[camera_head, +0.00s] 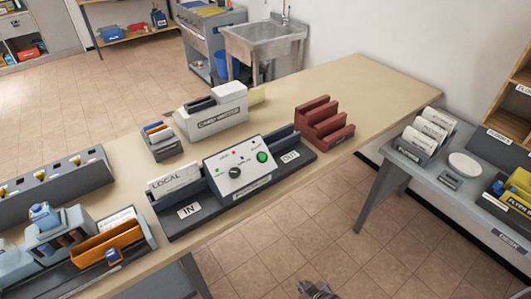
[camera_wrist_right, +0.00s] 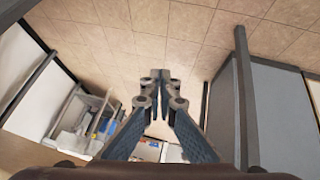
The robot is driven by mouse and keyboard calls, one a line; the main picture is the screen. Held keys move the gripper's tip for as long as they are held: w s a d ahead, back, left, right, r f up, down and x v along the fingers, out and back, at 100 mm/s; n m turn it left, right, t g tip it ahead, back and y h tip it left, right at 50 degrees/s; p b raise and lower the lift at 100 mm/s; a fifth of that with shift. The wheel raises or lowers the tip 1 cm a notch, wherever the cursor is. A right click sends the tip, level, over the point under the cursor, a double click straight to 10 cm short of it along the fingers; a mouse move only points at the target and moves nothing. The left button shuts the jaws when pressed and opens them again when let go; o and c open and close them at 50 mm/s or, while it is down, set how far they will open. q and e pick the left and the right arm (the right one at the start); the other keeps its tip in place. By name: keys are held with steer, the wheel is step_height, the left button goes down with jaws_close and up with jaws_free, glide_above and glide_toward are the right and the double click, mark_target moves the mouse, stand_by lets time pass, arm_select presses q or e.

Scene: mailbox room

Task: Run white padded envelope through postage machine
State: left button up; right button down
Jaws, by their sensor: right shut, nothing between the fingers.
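The postage machine (camera_head: 238,172) stands on the long beige table. Its white front panel has a dark dial and a green button. Its dark base carries an IN label (camera_head: 188,211) at the left and an OUT label (camera_head: 290,156) at the right. A white piece marked LOCAL (camera_head: 172,181) stands upright by the IN end. I cannot pick out a white padded envelope for certain. My right gripper (camera_head: 318,290) shows at the bottom edge of the head view, in front of the table and apart from the machine. In the wrist view its fingers (camera_wrist_right: 160,78) are together and empty.
A card-marked grey-white machine (camera_head: 222,122) and a red rack (camera_head: 322,122) stand behind and right of the postage machine. An orange tray (camera_head: 105,243) is at left. A grey side table (camera_head: 455,170) stands at right. The table's far right end is bare.

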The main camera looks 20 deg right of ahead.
steer(key=w+a+r+n+t+p, duration=0.1)
steer(key=w+r+t+p, duration=0.1)
steer(key=w+r, duration=0.75)
steer(key=w+r+n+t+p, duration=0.15)
steer(key=w+r, duration=0.45)
steer(key=r, duration=0.6)
steer(key=n+t+y+p, duration=0.1)
steer(key=t+y+p, duration=0.15)
steer(key=t, duration=0.25)
glide_toward(262, 157)
step_height(262, 157, up, 9)
steer(key=w, duration=0.2)
steer(key=shift+w+d+f+h+p, duration=0.25)
steer(key=shift+d+h+p, duration=0.1)
steer(key=shift+d+p, duration=0.1)
steer(key=shift+f, duration=0.1)
steer(key=w+f+b, duration=0.1)
steer(key=f+b, duration=0.1)
steer(key=w+f+b, duration=0.1)
steer(key=f+b, duration=0.1)
steer(key=b, duration=0.1)
steer(key=w+a+f+b, duration=0.1)
steer(key=f+b, duration=0.1)
steer(key=shift+w+a, duration=0.15)
steer(key=shift+w, duration=0.15)
steer(key=shift+w+a+f+b, duration=0.2)
steer(key=shift+w+f+b, duration=0.35)
steer(key=shift+b, duration=0.25)
steer(key=shift+f, duration=0.1)
